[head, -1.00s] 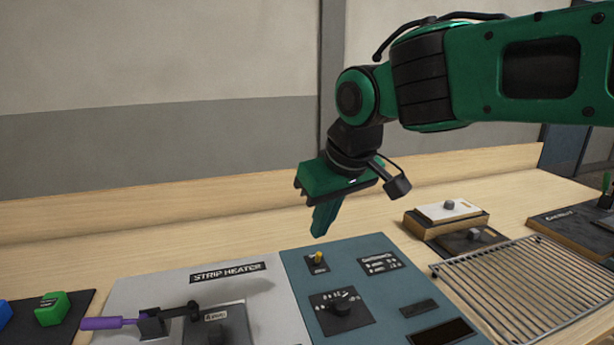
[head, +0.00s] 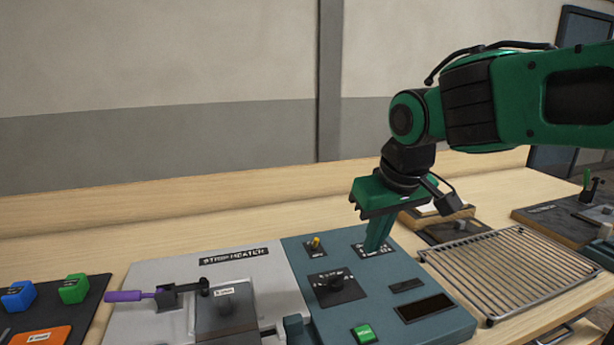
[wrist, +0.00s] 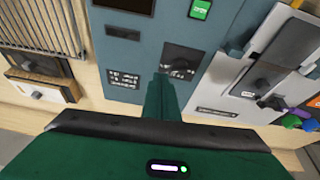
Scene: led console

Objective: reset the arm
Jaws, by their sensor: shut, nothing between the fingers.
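My gripper (head: 377,236) is green, points down and is shut with nothing in it. In the head view it hangs over the right back part of the blue-grey control panel (head: 437,330), in front of a printed label. In the wrist view the shut fingers (wrist: 159,98) point at the panel near its black dial (wrist: 181,62). I cannot tell the exact height above the panel. The panel also bears a yellow-tipped switch (head: 316,243), a black dial (head: 336,284), a green button (head: 364,333) and a dark display (head: 425,307).
Left of the panel is the grey strip heater (head: 150,325) with a purple-handled lever (head: 130,296). Blue (head: 18,296) and green (head: 74,288) blocks stand at far left. A wire rack (head: 510,268) lies right. A wooden-based box (head: 430,215) stands behind my gripper.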

